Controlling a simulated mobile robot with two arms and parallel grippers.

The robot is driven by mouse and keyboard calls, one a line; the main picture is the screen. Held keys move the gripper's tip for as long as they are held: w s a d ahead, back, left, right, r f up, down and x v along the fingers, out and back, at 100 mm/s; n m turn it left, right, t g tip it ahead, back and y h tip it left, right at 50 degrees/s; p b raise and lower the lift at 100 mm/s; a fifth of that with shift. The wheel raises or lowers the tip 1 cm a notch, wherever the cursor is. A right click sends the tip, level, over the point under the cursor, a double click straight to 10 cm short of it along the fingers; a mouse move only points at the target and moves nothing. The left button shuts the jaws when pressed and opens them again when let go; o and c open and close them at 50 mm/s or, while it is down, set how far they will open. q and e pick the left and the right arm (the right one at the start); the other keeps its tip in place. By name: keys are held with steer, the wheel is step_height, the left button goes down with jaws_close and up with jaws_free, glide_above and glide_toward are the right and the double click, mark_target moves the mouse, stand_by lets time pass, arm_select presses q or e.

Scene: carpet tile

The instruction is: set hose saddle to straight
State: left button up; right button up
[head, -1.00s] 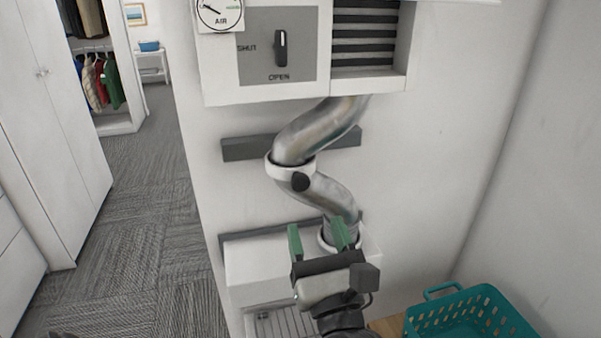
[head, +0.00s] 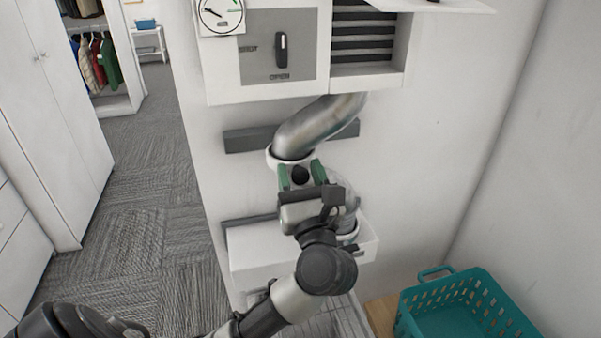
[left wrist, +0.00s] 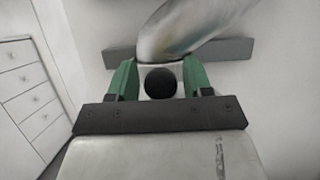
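The hose saddle is a white ring (head: 276,157) with a round black knob (head: 300,174), on a bent silver hose (head: 318,125). The hose runs from under the wall box down to a white ledge, and the saddle sits left of its ends. My left gripper (head: 301,175) has its green fingers on either side of the knob. In the left wrist view the knob (left wrist: 160,82) sits between the fingers with a gap on each side. The gripper is open and hides the lower hose. My right gripper is out of view.
A wall box with a SHUT/OPEN switch (head: 281,50), a gauge (head: 220,14) and a louvred vent (head: 362,45) is above. A grey bar (head: 248,140) is behind the hose. A teal basket (head: 465,310) stands at lower right. Carpet (head: 140,220) is clear at left.

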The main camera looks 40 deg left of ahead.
arm_select(q)
jaws_close()
steer(key=w+d+b, duration=0.4)
steer(key=w+d, duration=0.3)
steer(key=w, duration=0.1)
steer(key=shift+w+d, duration=0.2)
steer(key=shift+w, duration=0.05)
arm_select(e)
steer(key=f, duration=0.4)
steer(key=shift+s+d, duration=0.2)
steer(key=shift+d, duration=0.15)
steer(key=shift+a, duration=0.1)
arm_select(q)
steer(key=shift+c, duration=0.5)
jaws_free()
steer(key=o, duration=0.3)
steer(key=shift+w+d, duration=0.15)
steer(key=shift+w, duration=0.05)
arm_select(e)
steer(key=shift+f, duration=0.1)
arm_select(q)
steer(key=shift+s, duration=0.1)
